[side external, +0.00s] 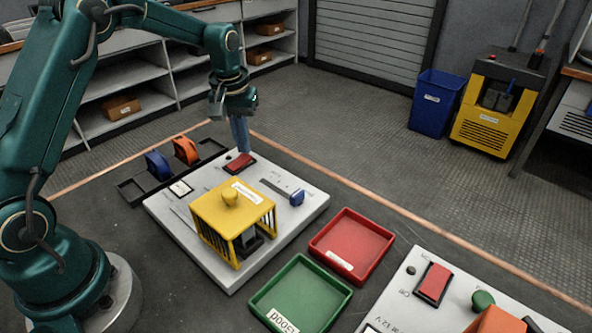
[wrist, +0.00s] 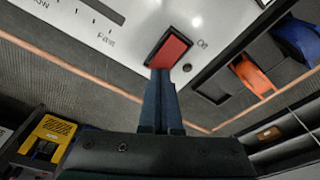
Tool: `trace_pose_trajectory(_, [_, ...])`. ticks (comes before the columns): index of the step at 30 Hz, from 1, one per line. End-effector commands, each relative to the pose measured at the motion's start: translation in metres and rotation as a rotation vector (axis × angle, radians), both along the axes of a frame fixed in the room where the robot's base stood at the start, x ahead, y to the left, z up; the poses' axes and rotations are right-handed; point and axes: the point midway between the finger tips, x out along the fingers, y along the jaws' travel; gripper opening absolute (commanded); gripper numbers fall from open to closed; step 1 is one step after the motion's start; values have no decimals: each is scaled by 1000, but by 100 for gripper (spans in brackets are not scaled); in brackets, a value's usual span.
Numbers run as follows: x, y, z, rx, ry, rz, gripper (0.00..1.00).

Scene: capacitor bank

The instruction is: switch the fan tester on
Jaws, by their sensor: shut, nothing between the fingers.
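A black tray (side external: 130,190) holds a blue and an orange part at the left. Red (side external: 352,246) and green (side external: 301,297) trays lie in front right. A second panel (side external: 405,300) with its own red rocker (side external: 434,284) stands farther right. Floor beyond the tester is clear.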

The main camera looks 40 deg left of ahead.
Motion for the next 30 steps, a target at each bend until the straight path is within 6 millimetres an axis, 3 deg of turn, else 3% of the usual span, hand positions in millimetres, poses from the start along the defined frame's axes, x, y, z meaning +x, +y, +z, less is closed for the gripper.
trace_pose_trajectory(30, [-1,0,-14,-1,4,0,0])
